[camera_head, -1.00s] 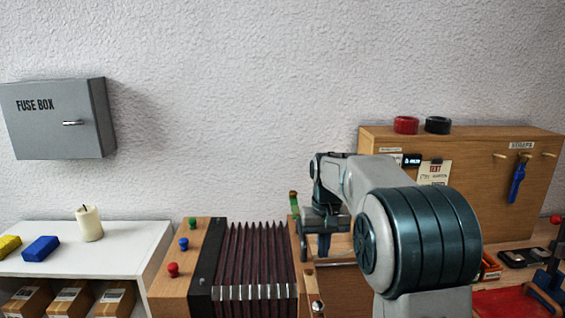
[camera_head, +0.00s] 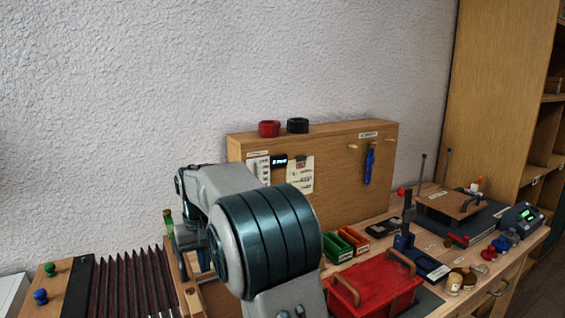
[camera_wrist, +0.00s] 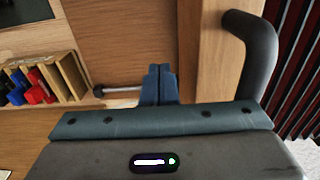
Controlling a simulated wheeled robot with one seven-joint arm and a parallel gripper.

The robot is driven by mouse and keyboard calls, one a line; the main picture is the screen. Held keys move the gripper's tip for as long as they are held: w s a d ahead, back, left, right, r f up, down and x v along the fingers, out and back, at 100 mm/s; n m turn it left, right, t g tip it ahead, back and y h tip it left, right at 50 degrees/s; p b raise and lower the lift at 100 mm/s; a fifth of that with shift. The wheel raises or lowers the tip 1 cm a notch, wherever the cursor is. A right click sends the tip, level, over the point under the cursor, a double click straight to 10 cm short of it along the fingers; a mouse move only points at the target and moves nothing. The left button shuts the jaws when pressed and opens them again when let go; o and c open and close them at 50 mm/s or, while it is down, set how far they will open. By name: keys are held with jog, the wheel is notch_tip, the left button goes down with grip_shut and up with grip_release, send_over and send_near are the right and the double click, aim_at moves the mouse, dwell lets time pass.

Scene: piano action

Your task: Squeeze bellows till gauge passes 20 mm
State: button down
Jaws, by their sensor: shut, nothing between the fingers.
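The bellows (camera_head: 132,285), dark red and pleated, stands at the bottom left of the head view, beside a wooden end block with knobs. Its pleats also show at the right edge of the wrist view (camera_wrist: 302,60). My gripper (camera_wrist: 158,84) is shut and empty in the wrist view, over wood. A black curved handle (camera_wrist: 262,55) on a wooden part is to its right, apart from the fingertips. In the head view my arm hides most of the gripper and the bellows' right end. A small dark display (camera_head: 280,161) is on the wooden board; I cannot read it, nor tell whether it is the gauge.
The upright wooden board (camera_head: 330,205) stands behind the bench with red (camera_head: 269,129) and black (camera_head: 298,125) rolls on top. A red box (camera_head: 372,285), orange and green bins and tools crowd the bench on the right. A short metal rod (camera_wrist: 118,91) is left of my fingers.

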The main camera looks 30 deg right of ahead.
jog(key=shift+s+a+f+p, duration=0.15)
jog(key=shift+a+f+p, duration=0.2)
jog(key=shift+a+f, duration=0.25)
dwell(1.1)
jog(key=shift+a+r+p, duration=0.1)
jog(key=shift+a+p, duration=0.2)
jog(key=shift+p, duration=0.6)
dwell(2.7)
jog(key=shift+d, duration=0.15)
jog(key=shift+d+p, duration=0.3)
jog(key=shift+d, duration=1.5)
notch_tip(320, 180, up, 8)
jog(key=p, duration=0.6)
jog(key=shift+a+r+p, duration=0.15)
jog(key=shift+r+p, duration=0.1)
jog(key=shift+p, duration=0.15)
